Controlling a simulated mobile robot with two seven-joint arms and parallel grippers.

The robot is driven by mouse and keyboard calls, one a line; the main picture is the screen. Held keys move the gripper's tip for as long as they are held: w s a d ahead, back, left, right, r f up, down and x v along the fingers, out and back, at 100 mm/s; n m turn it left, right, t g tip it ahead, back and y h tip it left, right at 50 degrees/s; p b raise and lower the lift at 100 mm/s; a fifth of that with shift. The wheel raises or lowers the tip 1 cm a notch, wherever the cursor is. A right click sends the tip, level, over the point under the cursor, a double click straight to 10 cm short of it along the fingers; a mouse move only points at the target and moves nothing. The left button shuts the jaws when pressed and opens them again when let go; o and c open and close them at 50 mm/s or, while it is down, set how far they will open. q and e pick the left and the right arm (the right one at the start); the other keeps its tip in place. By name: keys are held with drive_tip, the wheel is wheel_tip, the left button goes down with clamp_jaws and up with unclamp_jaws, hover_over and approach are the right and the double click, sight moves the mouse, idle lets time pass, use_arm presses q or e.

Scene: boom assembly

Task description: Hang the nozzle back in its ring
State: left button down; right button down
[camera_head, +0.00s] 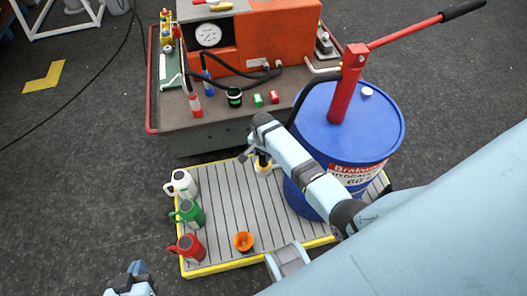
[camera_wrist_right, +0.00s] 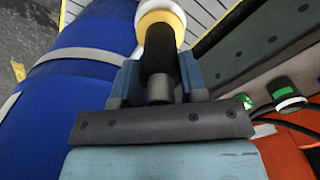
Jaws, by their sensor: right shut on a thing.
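My right gripper (camera_head: 259,157) is beside the left side of the blue drum (camera_head: 347,122), above the slatted platform. In the right wrist view its fingers (camera_wrist_right: 159,82) are shut around a dark cylindrical piece, seemingly the nozzle (camera_wrist_right: 158,48). Just beyond the nozzle's far end is a round white-and-yellow thing (camera_wrist_right: 160,18). It also shows below the gripper in the head view (camera_head: 263,167). I cannot tell whether it is the ring, or whether the nozzle touches it. My left gripper (camera_head: 131,276) is low at the left, with nothing visible in it; its jaw opening is unclear.
The platform (camera_head: 225,218) holds a white jug (camera_head: 181,184), a green jug (camera_head: 189,213), a red jug (camera_head: 188,247) and an orange cup (camera_head: 243,241). A red pump handle (camera_head: 405,35) rises from the drum. An orange machine (camera_head: 275,40) stands behind. The platform's middle is clear.

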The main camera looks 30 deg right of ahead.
drive_tip(key=shift+p, duration=0.4)
idle(0.8)
drive_tip(key=shift+f+b, duration=0.35)
drive_tip(key=shift+f, duration=0.35)
drive_tip(key=c, duration=0.9)
unclamp_jaws()
drive_tip(key=shift+c, duration=0.2)
